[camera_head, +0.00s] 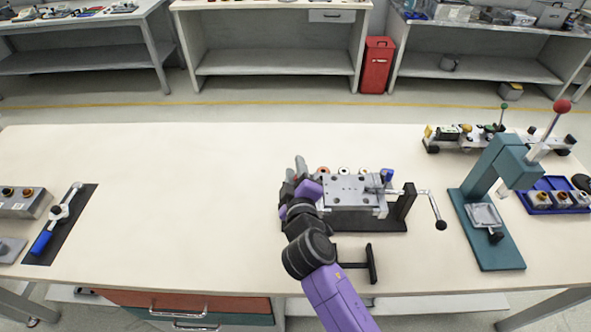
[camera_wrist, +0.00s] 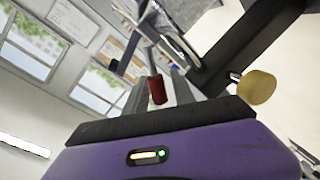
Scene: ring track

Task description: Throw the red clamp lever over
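The clamp fixture (camera_head: 350,190) is a grey block on a dark base, right of centre on the bench. A row of small coloured ends stands along its back edge; the leftmost, a reddish one (camera_head: 323,170), is closest to my gripper. In the wrist view a red cylindrical grip (camera_wrist: 157,88) on a thin dark rod stands just beyond the dark front edge of my gripper. My gripper (camera_head: 299,172) is at the fixture's left end, grey fingers pointing away from me. I cannot tell whether the fingers touch the red grip, or how far apart they are.
A yellow knob (camera_wrist: 256,87) is close on the right in the wrist view. A crank with a black ball (camera_head: 440,225) sticks out right of the fixture. A teal press (camera_head: 490,230) stands farther right. A blue-handled lever (camera_head: 42,242) lies left. The bench's left middle is clear.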

